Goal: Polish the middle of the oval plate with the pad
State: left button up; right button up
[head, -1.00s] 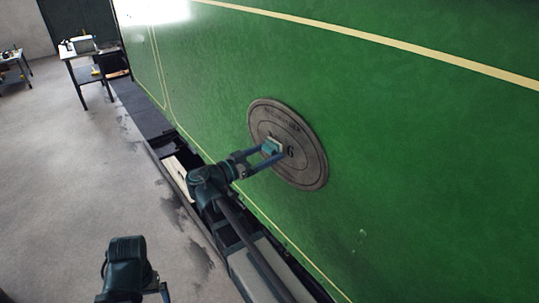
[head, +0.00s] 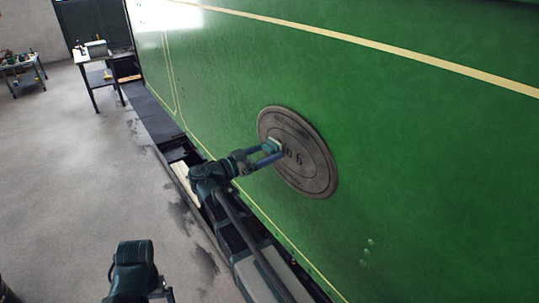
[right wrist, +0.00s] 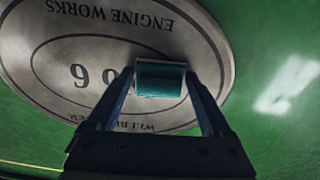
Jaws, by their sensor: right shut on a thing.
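The oval plate (head: 318,165) is a grey-brown metal plate with raised lettering and a number 6, fixed on the green tram side. In the right wrist view the plate (right wrist: 60,60) appears upside down. My right gripper (head: 268,152) is shut on the pad (head: 273,145), a small teal block with a pale face. The pad (right wrist: 160,80) hides part of the lettering beside the 6. In the head view it is left of the plate's middle; I cannot tell whether it touches the plate.
The green tram side (head: 420,170) rises along the right, with a dark step ledge (head: 150,125) at its foot. A table (head: 97,57) and another table (head: 22,68) stand far back left. The grey floor (head: 80,190) at left is clear.

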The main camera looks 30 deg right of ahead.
aim_at(293, 161)
jog(key=shift+w+a, duration=0.1)
jog(key=shift+w, duration=1.1)
jog(key=shift+r, duration=0.2)
jog(key=shift+s, duration=0.2)
jog(key=shift+s+d, duration=0.2)
jog(key=shift+s, duration=1.5)
jog(key=shift+s+d, duration=0.1)
jog(key=shift+s, duration=1.65)
jog(key=shift+f, duration=0.1)
jog(key=shift+s+d, duration=0.2)
jog(key=shift+s, duration=1.55)
